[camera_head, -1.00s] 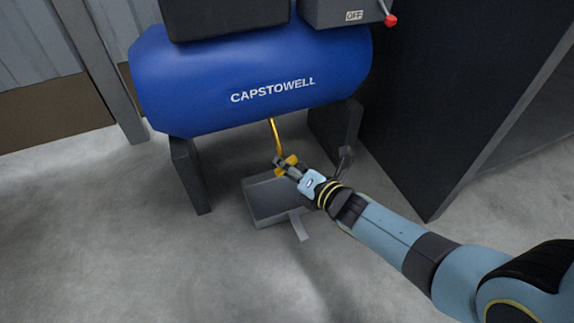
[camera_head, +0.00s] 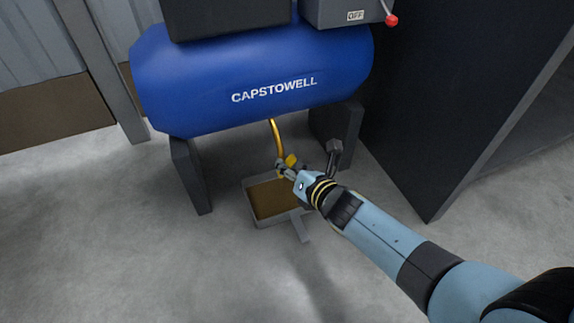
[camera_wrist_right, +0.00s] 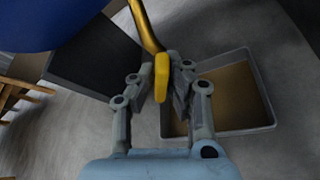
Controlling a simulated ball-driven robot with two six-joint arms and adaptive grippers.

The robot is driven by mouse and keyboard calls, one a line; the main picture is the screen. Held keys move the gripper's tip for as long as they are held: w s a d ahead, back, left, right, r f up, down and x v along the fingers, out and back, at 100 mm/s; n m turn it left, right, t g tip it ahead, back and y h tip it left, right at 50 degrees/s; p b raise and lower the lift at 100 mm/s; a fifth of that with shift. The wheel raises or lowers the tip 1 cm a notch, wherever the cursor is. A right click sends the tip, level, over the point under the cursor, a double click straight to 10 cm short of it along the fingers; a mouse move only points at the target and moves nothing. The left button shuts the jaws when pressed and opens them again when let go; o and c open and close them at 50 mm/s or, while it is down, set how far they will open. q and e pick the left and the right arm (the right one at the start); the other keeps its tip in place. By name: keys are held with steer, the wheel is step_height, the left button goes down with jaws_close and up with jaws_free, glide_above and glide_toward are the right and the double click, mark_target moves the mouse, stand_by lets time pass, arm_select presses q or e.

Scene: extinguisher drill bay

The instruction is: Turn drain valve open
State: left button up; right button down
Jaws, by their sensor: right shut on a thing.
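The drain valve is a yellow handle (camera_wrist_right: 161,78) at the lower end of a brass pipe (camera_head: 275,133) under the blue tank (camera_head: 250,80) marked CAPSTOWELL. My right gripper (camera_head: 284,166) is shut on the yellow handle. In the right wrist view my right gripper (camera_wrist_right: 165,82) has its fingers on either side of the handle, which points along the gripper. In the head view the fingers partly hide the handle. My left gripper is not in view.
A grey tray (camera_head: 262,223) with brown contents sits on the floor below the valve. Dark tank legs (camera_head: 191,175) stand on both sides. A grey box marked OFF (camera_head: 345,12) has a red-tipped lever. A dark cabinet (camera_head: 450,90) stands at right.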

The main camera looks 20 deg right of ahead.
steer(key=c, duration=1.4)
jaws_free()
steer(key=shift+d, duration=0.1)
steer(key=shift+o, duration=0.2)
steer(key=v, duration=1.2)
